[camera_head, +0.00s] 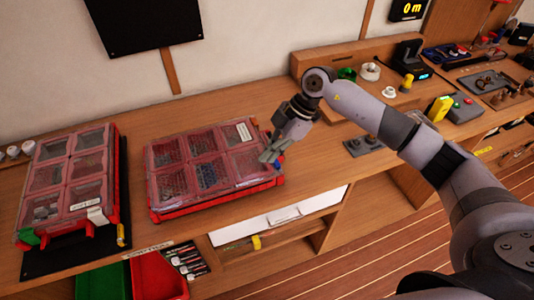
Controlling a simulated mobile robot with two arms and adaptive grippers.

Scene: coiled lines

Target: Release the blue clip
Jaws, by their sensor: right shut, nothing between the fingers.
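A red organiser case (160,213) with a clear, divided lid lies on the wooden bench. Its lid looks closed. My right gripper (270,153) is shut and empty at the right edge of this case, pointing down and left. From this view I cannot tell whether its fingertips touch the case. I cannot make out a blue clip for sure; the gripper covers part of the case's right edge. Some bluish contents show through the lid in the middle of the case. My left gripper is not in view.
A second red case (112,195) stands on a black mat (122,180) at the left. A grey block (363,146) lies right of my gripper. A drawer (285,214) and red bin (158,275) are below the bench top. The bench behind the middle case is clear.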

